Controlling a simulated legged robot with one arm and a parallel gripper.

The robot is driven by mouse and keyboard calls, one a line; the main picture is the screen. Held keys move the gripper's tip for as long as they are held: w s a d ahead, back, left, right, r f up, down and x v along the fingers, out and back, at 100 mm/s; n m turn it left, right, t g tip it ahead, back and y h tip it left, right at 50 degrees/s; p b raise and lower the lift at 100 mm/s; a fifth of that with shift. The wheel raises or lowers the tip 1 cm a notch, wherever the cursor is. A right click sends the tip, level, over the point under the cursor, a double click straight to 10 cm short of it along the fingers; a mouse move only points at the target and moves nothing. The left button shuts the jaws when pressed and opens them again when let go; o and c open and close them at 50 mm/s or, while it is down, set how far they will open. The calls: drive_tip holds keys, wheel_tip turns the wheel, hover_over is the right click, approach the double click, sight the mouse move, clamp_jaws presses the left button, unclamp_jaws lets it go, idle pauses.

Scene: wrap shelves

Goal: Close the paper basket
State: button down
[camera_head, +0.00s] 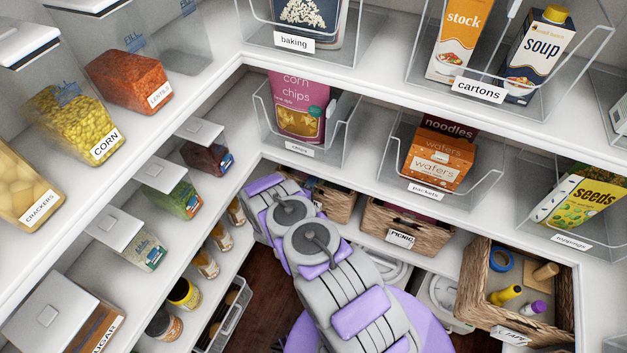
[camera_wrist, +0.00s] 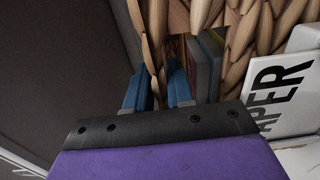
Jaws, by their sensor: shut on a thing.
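The paper basket (camera_head: 341,207) is woven brown wicker and sits on the lower shelf left of the picnic basket, partly hidden behind my arm. In the wrist view the basket (camera_wrist: 262,28) fills the top, with a white label (camera_wrist: 285,98) on which "PER" can be read. Books or folders (camera_wrist: 207,62) show in a gap in the weave. My gripper (camera_wrist: 160,88) has its two blue fingers at the basket's wicker, shut on the basket with a gap between them. In the head view my gripper is hidden by my arm.
The picnic basket (camera_head: 405,228) stands to the right, and the tape basket (camera_head: 515,300) sticks out farther right. Shelves with clear bins lie above. Jars (camera_head: 185,293) line the left shelves. Dark wooden floor shows below my arm.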

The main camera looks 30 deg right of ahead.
drive_tip(key=shift+f, duration=0.1)
drive_tip(key=c, duration=1.1)
unclamp_jaws()
drive_tip(key=shift+w+d, duration=0.1)
drive_tip(key=shift+d, duration=0.15)
drive_tip(key=shift+a, duration=0.1)
drive_tip(key=shift+a, duration=0.2)
drive_tip(key=p+v, duration=0.3)
drive_tip(key=v, duration=1.4)
drive_tip(key=shift+d+f+p, duration=0.1)
drive_tip(key=shift+p, duration=0.2)
